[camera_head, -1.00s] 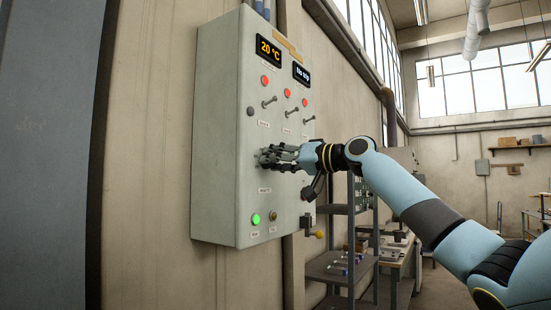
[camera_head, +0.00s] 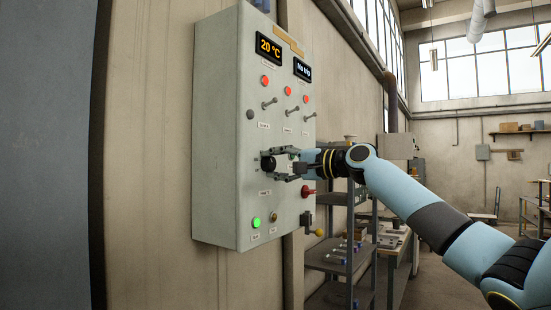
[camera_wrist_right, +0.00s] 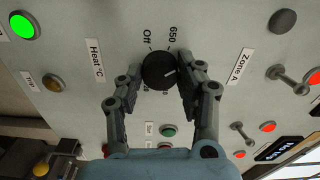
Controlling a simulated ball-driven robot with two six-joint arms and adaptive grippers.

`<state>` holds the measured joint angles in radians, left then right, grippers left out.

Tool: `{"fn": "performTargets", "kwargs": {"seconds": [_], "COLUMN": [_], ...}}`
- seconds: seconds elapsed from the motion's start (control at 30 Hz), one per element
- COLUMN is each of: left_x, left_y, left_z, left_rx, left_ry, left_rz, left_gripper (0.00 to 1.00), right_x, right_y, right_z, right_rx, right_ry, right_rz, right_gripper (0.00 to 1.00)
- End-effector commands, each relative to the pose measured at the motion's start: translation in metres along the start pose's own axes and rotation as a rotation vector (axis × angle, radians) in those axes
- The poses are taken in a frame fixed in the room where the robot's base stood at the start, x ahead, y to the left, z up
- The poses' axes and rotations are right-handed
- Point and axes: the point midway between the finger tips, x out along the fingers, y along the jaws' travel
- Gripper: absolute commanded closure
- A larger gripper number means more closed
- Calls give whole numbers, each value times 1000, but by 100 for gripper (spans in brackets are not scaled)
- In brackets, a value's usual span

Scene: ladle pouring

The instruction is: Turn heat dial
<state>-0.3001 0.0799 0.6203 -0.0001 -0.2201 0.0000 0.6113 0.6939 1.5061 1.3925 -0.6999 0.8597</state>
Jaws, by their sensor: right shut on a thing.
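The round black heat dial (camera_head: 267,163) is on the front of the grey control panel (camera_head: 215,130). It also shows in the right wrist view (camera_wrist_right: 158,70), beside the "Heat °C" label, with "Off" and "650" printed around it. Its white mark points towards the right finger there. My right gripper (camera_head: 274,163) is shut on the dial, one finger on each side. The fingers hide part of the scale. The orange display (camera_head: 269,49) reads 20 °C. My left gripper is not in view.
A metal shelf (camera_head: 330,262) stands to the right.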

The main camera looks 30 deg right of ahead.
Motion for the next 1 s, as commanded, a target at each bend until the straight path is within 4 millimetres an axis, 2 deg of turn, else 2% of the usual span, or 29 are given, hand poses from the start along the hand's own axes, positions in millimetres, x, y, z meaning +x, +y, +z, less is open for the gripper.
{"fn": "performTargets", "kwargs": {"seconds": [0.4, 0.97, 1.0], "left_x": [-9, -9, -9], "left_y": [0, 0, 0], "left_z": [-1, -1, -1], "left_rx": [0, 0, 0], "left_ry": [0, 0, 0], "left_rz": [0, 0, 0], "left_gripper": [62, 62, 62], "right_x": [0, 0, 0], "right_y": [-2, -1, -1], "right_z": [-1, -1, -1], "right_rx": [190, 219, 218], "right_ry": [3, 3, 3], "right_rz": [-3, -3, -3], "right_gripper": [96, 96, 60]}}
